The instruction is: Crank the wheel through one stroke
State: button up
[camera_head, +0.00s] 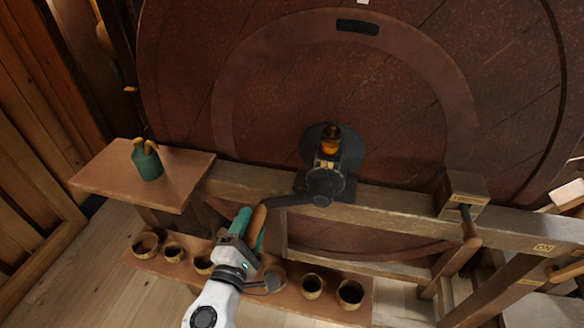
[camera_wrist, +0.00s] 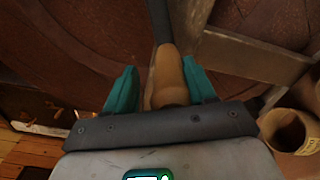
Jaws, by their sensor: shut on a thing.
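The large dark wooden wheel (camera_head: 400,85) fills the back of the head view, upright behind a wooden frame. A black hub (camera_head: 320,190) with an amber part on top sits at its middle. A dark crank arm (camera_head: 288,200) runs left from the hub to a tan wooden handle (camera_head: 257,222). My gripper (camera_head: 249,230) is shut on this handle, left of and below the hub. In the wrist view the handle (camera_wrist: 167,75) stands between my two teal fingers, and the dark crank rod (camera_wrist: 158,22) extends from its far end.
A low shelf (camera_head: 325,308) below carries several small bowls, close to my arm. A wooden beam (camera_head: 390,214) crosses in front of the wheel. A lever (camera_head: 470,225) stands at right.

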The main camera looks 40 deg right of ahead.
jog(key=shift+w+a+r+m, duration=0.2)
jog(key=shift+r+m, duration=0.25)
jog(key=shift+r, duration=0.15)
jog(key=shift+w+a+r+m, duration=0.1)
jog(key=shift+a+r+m, duration=0.05)
jog(key=shift+r+m, duration=0.4)
jog(key=s+d+r+m+b, duration=0.3)
jog(key=s+r+m+b, duration=0.1)
jog(key=r+m, duration=0.4)
jog(key=s+d+r+m+b, duration=0.3)
jog(key=r+m+b, duration=0.3)
jog(key=r+m, duration=0.3)
jog(key=shift+s+d+r, duration=0.25)
jog(key=shift+s+r, duration=0.2)
jog(key=shift+s, duration=0.3)
jog(key=shift+w+a+f, duration=0.1)
jog(key=shift+w, duration=0.05)
